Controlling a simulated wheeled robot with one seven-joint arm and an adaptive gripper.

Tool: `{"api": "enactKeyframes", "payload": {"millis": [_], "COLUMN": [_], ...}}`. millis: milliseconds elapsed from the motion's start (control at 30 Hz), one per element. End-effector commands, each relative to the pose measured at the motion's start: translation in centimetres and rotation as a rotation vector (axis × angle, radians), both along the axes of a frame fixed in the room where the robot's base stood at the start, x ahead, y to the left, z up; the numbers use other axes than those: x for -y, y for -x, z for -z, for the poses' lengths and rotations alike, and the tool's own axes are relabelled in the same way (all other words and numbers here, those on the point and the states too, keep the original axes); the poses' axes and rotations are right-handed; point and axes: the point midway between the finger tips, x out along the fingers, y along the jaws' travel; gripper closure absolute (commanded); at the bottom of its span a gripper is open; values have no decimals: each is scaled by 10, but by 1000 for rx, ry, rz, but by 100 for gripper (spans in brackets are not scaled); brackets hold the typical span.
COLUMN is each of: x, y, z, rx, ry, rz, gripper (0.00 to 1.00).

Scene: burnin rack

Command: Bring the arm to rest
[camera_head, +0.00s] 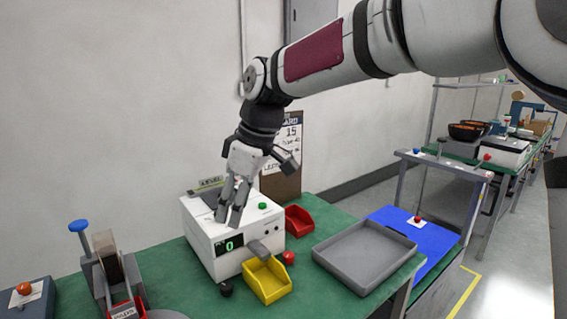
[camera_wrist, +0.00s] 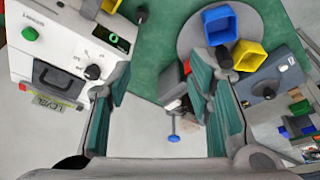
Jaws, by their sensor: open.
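My gripper (camera_head: 230,217) hangs from the arm with its fingers pointing down, over or just in front of the white box (camera_head: 205,238) with the green "0" display. Its two fingers are apart and hold nothing. In the wrist view my gripper (camera_wrist: 163,88) shows spread dark-green finger pads, with pale floor or wall and a blue-topped lever (camera_wrist: 173,137) seen between them. The arm reaches in from the upper right of the head view, bent down at the wrist. I cannot tell the exact gap between the fingertips and the box.
On the green bench stand a yellow bin (camera_head: 268,284), a red bin (camera_head: 299,222) and a grey tray (camera_head: 322,253), which looks empty. A lever device (camera_head: 112,268) stands at left. A blue mat (camera_head: 433,238) lies at right. The wrist view shows a blue bin (camera_wrist: 220,24).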

Motion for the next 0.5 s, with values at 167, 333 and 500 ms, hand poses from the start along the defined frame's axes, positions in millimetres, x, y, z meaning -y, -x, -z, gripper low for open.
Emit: {"api": "enactKeyframes", "payload": {"millis": [167,333,500], "x": [28,69,131], "y": [17,41,83], "z": [-5,-11,-19], "rx": [16,36,63], "ry": [53,109,153], "rz": [98,245,487], "gripper": [53,53,53]}}
